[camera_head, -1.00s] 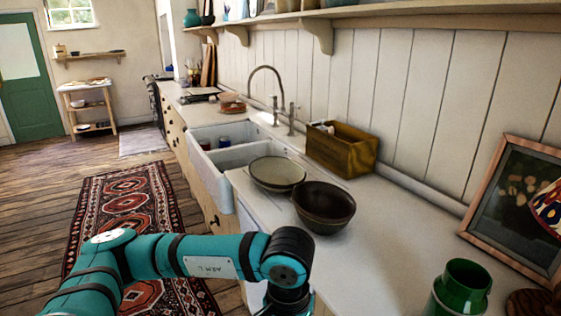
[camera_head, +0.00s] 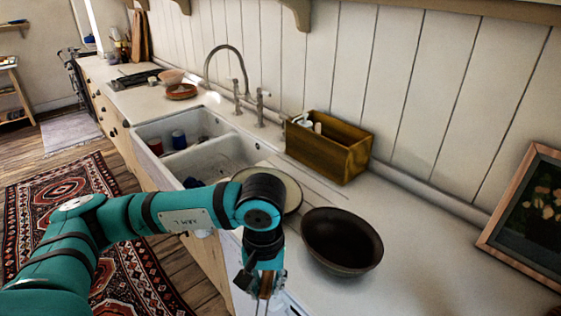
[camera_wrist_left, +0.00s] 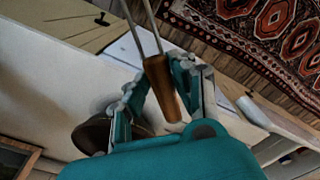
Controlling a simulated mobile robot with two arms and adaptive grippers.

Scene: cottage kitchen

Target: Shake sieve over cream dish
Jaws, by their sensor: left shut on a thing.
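My left gripper (camera_head: 262,288) is in front of the counter's front edge, at the bottom of the head view. In the left wrist view the gripper (camera_wrist_left: 157,76) is shut on a brown wooden handle (camera_wrist_left: 163,92) with two thin metal rods, which looks like the sieve's. The sieve's basket is out of view. The cream dish (camera_head: 291,190) is a shallow, dark-rimmed bowl on the counter, partly hidden behind my left arm. The gripper is apart from it, nearer to the camera. My right gripper is not in view.
A dark brown bowl (camera_head: 342,245) stands right of the cream dish. A wooden caddy (camera_head: 330,150) is behind them by the wall. The double sink (camera_head: 215,155) with cups inside is to the left. A framed picture (camera_head: 530,215) leans at right. The counter between is clear.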

